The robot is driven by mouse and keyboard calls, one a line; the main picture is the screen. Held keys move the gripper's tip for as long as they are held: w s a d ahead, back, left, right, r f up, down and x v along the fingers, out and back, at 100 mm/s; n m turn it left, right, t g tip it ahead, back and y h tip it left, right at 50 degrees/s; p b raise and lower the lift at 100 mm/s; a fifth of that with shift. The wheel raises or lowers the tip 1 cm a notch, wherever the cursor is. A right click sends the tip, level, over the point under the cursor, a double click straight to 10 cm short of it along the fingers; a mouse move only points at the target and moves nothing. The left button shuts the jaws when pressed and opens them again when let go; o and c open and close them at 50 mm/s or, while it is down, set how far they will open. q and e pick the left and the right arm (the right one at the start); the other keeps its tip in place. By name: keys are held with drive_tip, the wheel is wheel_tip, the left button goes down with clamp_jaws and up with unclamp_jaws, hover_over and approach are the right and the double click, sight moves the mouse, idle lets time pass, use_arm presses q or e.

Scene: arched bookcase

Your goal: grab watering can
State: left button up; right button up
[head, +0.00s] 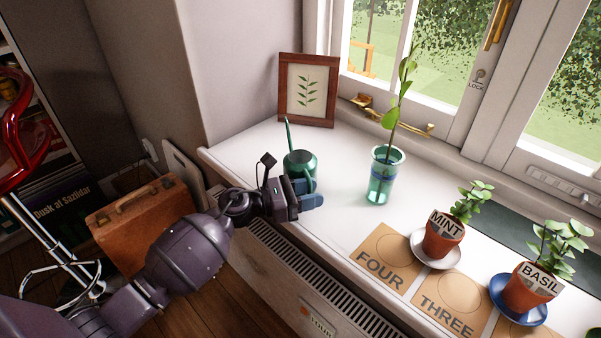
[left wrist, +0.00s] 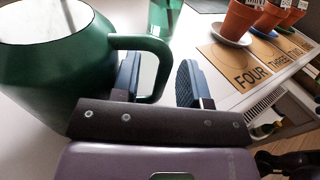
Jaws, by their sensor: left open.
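The green watering can (head: 298,162) stands upright on the white windowsill, its thin spout pointing up. In the left wrist view its body (left wrist: 62,75) and open top fill the left side, with the loop handle (left wrist: 158,50) toward the gripper. My left gripper (head: 307,194) is open at the can's near side. In the left wrist view one blue finger shows through the handle loop and the other lies outside it, so the handle's outer bar appears between them; contact cannot be told. My right gripper is not in view.
A glass vase (head: 382,178) with a cutting stands right of the can; a framed leaf picture (head: 307,90) stands behind. Potted mint (head: 443,235) and basil (head: 530,286) sit on saucers by numbered cards (head: 380,258). A radiator (head: 300,278) is below the sill; a brown suitcase (head: 143,228) stands left.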

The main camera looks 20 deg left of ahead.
use_arm(q)
drive_tip(key=shift+c, duration=0.4)
clamp_jaws()
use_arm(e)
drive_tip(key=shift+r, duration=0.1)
use_arm(q)
drive_tip(key=shift+r, duration=0.1)
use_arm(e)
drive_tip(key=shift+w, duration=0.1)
use_arm(q)
drive_tip(key=shift+r, duration=0.35)
wheel_tip(320, 180, up, 19)
drive_tip(key=p, duration=0.6)
drive_tip(key=shift+r, duration=0.2)
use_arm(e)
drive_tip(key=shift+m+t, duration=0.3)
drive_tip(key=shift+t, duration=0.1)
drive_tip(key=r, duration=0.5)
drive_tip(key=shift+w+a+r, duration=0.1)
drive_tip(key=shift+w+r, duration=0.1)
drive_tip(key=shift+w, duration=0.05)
